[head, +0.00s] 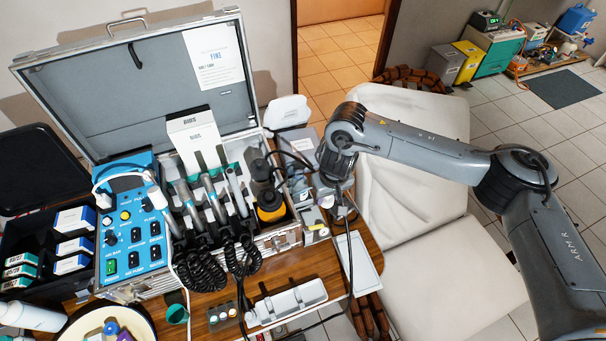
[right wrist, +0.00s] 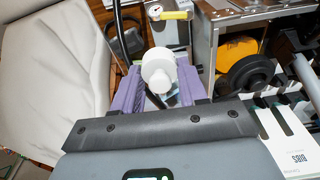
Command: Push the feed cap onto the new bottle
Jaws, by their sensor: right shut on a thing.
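My right gripper (head: 327,192) points down beside the right end of the open metal case. In the right wrist view its purple fingers (right wrist: 160,88) are shut on a white round piece with a narrower raised top, which looks like the feed cap (right wrist: 158,68). What lies under the cap is mostly hidden, so I cannot tell whether it touches a bottle. In the head view the cap is too small and covered to make out. A white bottle (head: 32,316) lies at the lower left edge; I cannot tell whether it is the new one. My left gripper is not in view.
The open case (head: 135,55) holds a blue control panel (head: 130,225), handpieces with coiled cords and a yellow-black container (head: 270,207). A yellow-handled valve with a gauge (right wrist: 176,15) is close beyond the cap. A black hose runs near my gripper. The white chair (head: 410,205) stands right.

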